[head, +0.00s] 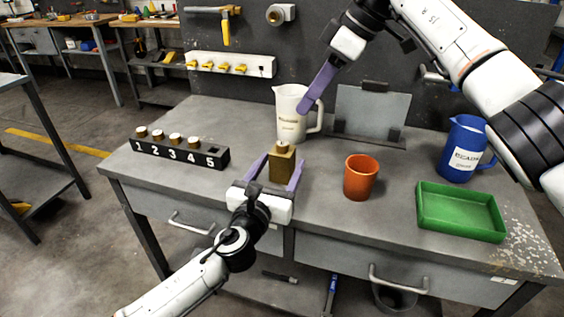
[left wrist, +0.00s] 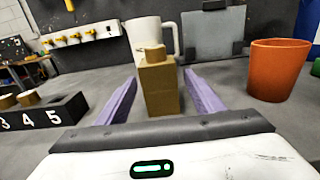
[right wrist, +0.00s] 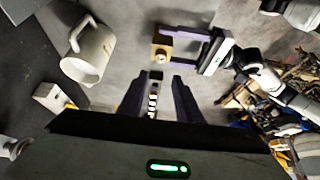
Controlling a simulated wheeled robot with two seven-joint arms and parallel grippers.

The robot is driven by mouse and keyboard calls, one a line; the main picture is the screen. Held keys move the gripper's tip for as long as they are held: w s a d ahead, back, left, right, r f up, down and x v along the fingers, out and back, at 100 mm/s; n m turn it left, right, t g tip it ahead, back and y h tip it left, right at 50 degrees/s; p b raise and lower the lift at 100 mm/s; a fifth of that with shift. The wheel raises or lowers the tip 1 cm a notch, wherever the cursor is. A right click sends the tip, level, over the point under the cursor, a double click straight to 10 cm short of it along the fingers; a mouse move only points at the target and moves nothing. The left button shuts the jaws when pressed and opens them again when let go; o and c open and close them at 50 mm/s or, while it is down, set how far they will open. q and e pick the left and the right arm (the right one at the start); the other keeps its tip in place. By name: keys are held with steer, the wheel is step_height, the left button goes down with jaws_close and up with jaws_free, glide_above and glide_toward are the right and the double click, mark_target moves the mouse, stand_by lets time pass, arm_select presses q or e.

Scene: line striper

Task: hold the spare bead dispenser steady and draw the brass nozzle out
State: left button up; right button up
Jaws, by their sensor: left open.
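The spare bead dispenser (head: 283,166) is a square tan-brass block standing upright on the bench. The brass nozzle (head: 282,147) is a short round piece seated in its top; it also shows in the left wrist view (left wrist: 155,52) and right wrist view (right wrist: 161,56). My left gripper (head: 278,172) is open, low at the bench, with one purple finger on each side of the block. In the left wrist view small gaps show beside the block (left wrist: 160,92). My right gripper (head: 304,108) is open and empty, above and behind the dispenser, near the white pitcher.
A black numbered rack (head: 180,153) at left holds several brass-topped pieces; slot 5 looks empty. A white pitcher (head: 291,115) stands behind the dispenser. An orange cup (head: 360,178), green tray (head: 460,213) and blue pitcher (head: 463,147) are at right. A grey panel (head: 372,112) stands behind.

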arm_select(q)
steer(key=shift+x, duration=1.05)
jaws_close()
arm_select(e)
steer(key=shift+o, duration=1.4)
steer(key=shift+a, duration=0.1)
steer(key=n+t+h, duration=0.6)
steer(key=n+h, duration=0.2)
steer(key=n, duration=1)
glide_toward(281, 145)
steer(key=shift+x, duration=4.4)
